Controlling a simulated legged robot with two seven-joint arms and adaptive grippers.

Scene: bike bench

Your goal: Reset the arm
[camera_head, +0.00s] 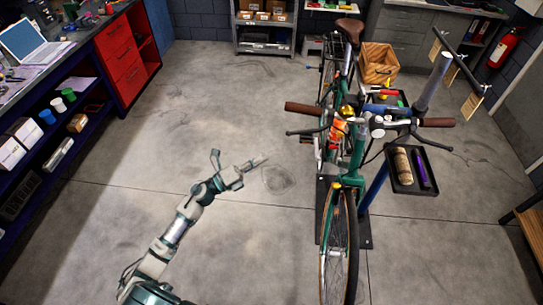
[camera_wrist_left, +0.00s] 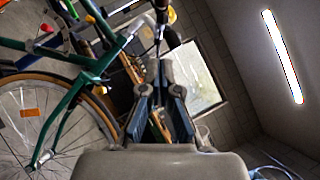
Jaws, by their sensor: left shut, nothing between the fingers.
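My left arm comes in from the bottom left of the head view and reaches out over the bare floor. Its gripper (camera_head: 262,161) is to the left of the green bike (camera_head: 352,180), apart from it. In the left wrist view the fingers of this gripper (camera_wrist_left: 160,72) come together at the tips, with nothing held between them. The bike's green frame and front wheel (camera_wrist_left: 45,120) show tilted behind the fingers on the left of that view. My right arm and gripper are in neither view.
The bike is held at a repair stand with a black tool tray (camera_head: 412,187). A dark bench (camera_head: 60,120) with a laptop (camera_head: 30,42) and red drawers (camera_head: 122,55) runs along the left. A shelf (camera_head: 264,40) stands at the back. The floor between bench and bike is clear.

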